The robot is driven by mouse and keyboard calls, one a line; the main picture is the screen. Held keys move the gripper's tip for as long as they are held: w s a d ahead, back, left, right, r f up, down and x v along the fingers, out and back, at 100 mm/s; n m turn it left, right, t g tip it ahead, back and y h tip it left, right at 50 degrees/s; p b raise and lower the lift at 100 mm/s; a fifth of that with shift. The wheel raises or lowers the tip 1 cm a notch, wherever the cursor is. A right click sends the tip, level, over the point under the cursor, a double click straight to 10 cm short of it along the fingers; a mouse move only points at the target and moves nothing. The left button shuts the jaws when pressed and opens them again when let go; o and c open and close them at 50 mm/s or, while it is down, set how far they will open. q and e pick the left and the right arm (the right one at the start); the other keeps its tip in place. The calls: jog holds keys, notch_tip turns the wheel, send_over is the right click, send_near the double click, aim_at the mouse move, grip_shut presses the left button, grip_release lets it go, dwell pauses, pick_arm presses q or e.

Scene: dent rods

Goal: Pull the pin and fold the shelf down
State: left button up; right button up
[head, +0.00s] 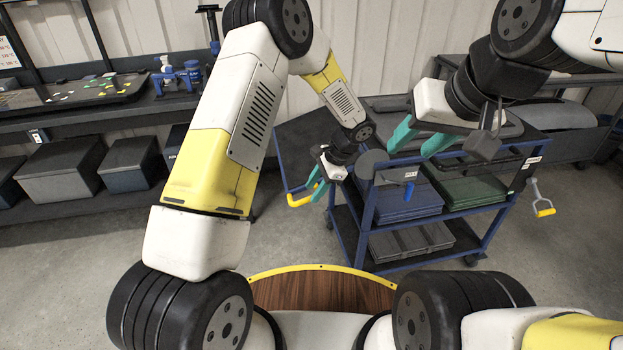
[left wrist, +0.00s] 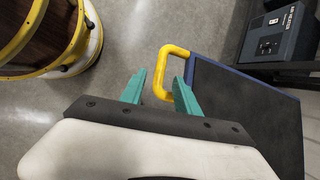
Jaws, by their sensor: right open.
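The shelf (head: 303,138) is a dark panel with a blue edge on the left side of the blue cart; it sticks outward, roughly level with the cart top. It also shows in the left wrist view (left wrist: 245,105). Its yellow handle (head: 299,201) is at the near edge. My left gripper (left wrist: 158,82) is open, with the handle's bar (left wrist: 160,72) between its teal fingers, apparently not squeezed. The pin (head: 543,206), with a yellow grip, hangs off the cart's right side. My right gripper (head: 414,148) is open and empty above the cart's front edge, near the PULL label.
The blue cart (head: 485,240) carries dark and green trays on lower levels. A workbench (head: 95,115) with grey bins (head: 62,168) below stands at the left. My round wooden base top is in front. The floor between it and the cart is clear.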

aim_at(309, 198)
pick_arm(q)
jog(key=shift+x, duration=2.05)
grip_shut()
jog(key=shift+r, duration=0.1)
